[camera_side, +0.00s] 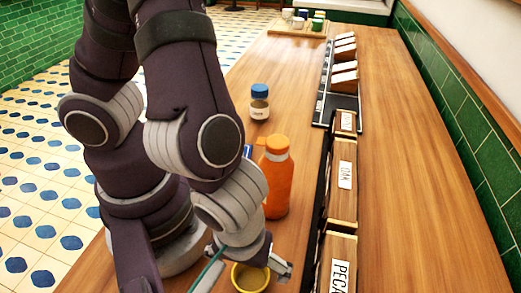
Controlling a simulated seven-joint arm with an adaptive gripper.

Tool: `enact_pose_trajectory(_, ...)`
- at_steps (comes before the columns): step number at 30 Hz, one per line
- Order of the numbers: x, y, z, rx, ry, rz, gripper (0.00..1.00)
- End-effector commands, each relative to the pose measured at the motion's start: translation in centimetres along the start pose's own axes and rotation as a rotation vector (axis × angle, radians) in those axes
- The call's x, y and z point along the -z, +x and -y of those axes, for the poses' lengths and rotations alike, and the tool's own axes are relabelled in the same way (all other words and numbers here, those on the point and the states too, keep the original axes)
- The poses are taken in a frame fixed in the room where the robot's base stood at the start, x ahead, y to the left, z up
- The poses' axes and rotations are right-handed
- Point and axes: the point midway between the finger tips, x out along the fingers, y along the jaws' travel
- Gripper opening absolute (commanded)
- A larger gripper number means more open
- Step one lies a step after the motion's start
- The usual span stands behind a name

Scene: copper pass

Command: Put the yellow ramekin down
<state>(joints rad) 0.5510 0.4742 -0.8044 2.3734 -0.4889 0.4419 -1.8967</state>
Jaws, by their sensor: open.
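The yellow ramekin (250,278) is at the bottom edge of the side view, below my gripper (248,264). It looks upright, with its open rim facing up. My gripper points down at it, with a grey finger to the right of the rim and the other side partly hidden by my wrist. The jaws are open around or just over the ramekin.
An orange bottle (276,182) stands close behind my gripper, with a blue-capped jar (259,103) farther back. Labelled wooden boxes (342,185) line the counter to the right. A wooden tray with small cups (297,28) is at the far end. The right counter strip (420,160) is clear.

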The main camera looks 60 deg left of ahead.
Motion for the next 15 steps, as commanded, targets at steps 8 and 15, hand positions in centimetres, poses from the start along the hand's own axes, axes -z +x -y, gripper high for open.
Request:
enact_pose_trajectory(8,0.0,-5.7,-0.1,-0.008,-0.003,-0.002,0.82)
enact_pose_trajectory(15,0.9,-7.9,-0.2,-0.013,0.020,-0.014,0.82)
